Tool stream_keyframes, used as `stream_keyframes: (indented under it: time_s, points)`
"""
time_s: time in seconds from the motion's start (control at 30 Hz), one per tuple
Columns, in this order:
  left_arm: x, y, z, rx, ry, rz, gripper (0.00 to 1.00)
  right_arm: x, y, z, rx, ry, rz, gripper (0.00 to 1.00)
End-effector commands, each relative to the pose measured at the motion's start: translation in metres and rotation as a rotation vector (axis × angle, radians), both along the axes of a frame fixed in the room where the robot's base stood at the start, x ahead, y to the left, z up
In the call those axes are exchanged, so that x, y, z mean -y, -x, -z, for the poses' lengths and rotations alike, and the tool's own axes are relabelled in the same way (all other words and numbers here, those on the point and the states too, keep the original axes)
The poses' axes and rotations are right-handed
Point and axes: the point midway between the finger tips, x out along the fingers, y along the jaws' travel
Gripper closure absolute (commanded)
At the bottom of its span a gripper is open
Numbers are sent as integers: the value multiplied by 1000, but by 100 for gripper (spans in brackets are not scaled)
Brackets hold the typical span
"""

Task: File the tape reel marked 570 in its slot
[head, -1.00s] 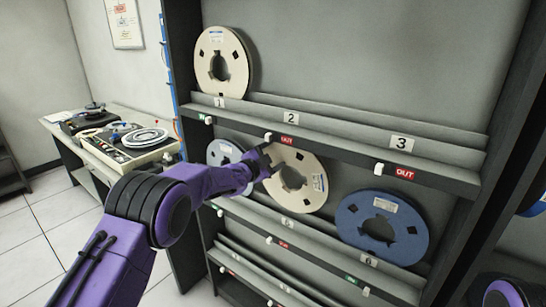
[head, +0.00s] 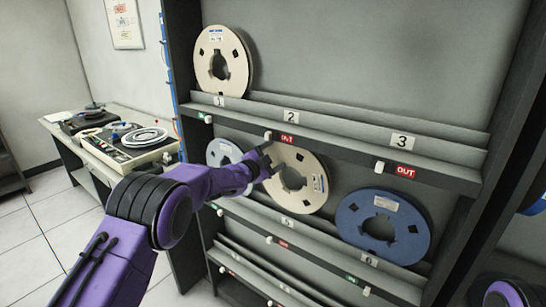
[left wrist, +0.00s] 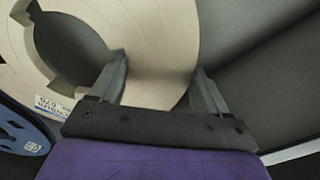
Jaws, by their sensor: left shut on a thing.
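My left gripper (head: 268,161) is shut on the upper left rim of a cream tape reel (head: 311,165). In the left wrist view the reel (left wrist: 160,50) passes between the two fingers. Its white label (left wrist: 54,105) is upside down there and seems to read 570, but it is blurred. In the head view the reel stands upright at the middle shelf row, above the number 5 plate (head: 288,222). I cannot tell whether its bottom rests in the ledge. My right gripper is out of view.
A blue reel (head: 352,222) stands right of the held reel, above plate 6. A pale reel (head: 219,153) is partly hidden on its left. Another cream reel (head: 204,68) stands in slot 1. Slots 2 and 3 (head: 403,140) are empty. A desk with tape equipment (head: 125,148) is at left.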

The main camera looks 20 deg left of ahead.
Motion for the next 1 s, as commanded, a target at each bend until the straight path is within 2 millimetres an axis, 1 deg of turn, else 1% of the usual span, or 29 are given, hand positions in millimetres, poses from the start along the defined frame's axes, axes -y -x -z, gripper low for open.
stream_keyframes:
  time_s: [1.0]
  points:
    - [0, 0, 21, 5, 4, 1, 96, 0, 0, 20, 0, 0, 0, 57]
